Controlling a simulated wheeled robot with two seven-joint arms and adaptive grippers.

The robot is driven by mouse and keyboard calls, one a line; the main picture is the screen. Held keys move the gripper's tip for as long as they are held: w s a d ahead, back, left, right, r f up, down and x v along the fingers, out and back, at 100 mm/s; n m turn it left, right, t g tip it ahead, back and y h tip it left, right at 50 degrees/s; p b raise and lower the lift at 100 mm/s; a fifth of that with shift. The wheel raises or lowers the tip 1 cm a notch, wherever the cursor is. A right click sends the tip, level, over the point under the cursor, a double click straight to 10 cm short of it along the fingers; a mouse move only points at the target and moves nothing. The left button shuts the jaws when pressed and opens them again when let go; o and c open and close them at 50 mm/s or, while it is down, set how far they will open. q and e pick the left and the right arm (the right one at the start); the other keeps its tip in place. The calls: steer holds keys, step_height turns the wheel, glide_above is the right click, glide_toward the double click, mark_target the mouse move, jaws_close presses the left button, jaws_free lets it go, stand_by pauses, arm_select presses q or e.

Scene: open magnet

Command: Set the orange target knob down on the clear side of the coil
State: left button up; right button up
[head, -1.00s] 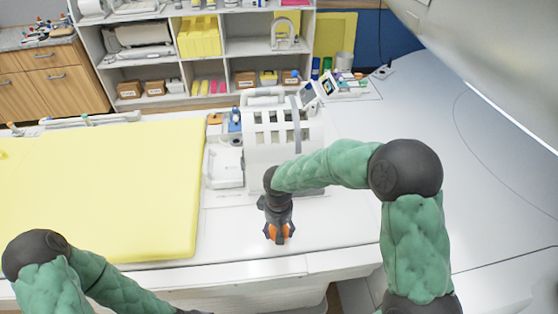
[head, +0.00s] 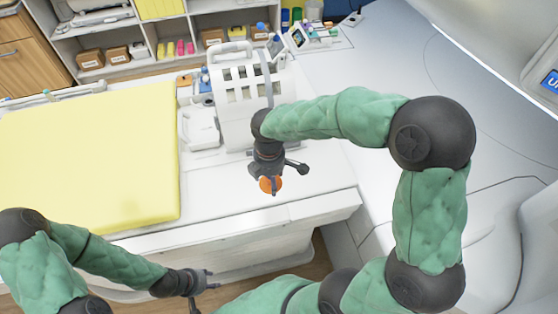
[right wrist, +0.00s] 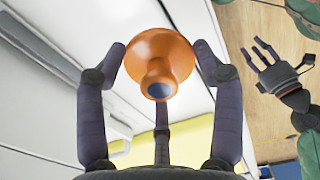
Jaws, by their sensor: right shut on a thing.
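The orange target knob (head: 267,184) is held at the fingertips of my right gripper (head: 274,187), above the white bed top in front of the coil. In the right wrist view the knob (right wrist: 162,62) sits between my right fingers (right wrist: 160,75), its narrow end facing the camera. The coil (head: 237,108) is a white cage with slots, standing on the bed behind my right gripper; my arm hides part of its right side. My left gripper (head: 203,283) is empty, low at the front of the bed; the right wrist view shows its fingers (right wrist: 277,57) spread.
A yellow pad (head: 90,160) covers the bed's left part. A white tray-like piece (head: 199,128) lies left of the coil. White bed top (head: 318,172) is bare to the right of my right gripper.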

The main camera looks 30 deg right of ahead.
steer(key=w+d+f+b, duration=0.1)
steer(key=w+d+f, duration=0.2)
steer(key=d, duration=0.2)
steer(key=b, duration=0.1)
glide_above(285, 179)
steer(key=f, duration=0.4)
steer(key=shift+s+a+f, duration=0.15)
steer(key=shift+s+a, duration=0.05)
steer(key=shift+a, duration=0.1)
steer(key=shift+d+f, duration=0.15)
steer(key=shift+f, duration=0.05)
steer(key=shift+w+d+f+b, duration=0.1)
steer(key=shift+f+b, duration=0.15)
steer(key=shift+f, duration=0.65)
steer(key=shift+w+d+f+b, duration=0.1)
steer(key=shift+f+b, duration=0.15)
steer(key=shift+f, duration=0.6)
steer(key=shift+f, duration=0.15)
steer(key=o, duration=1.2)
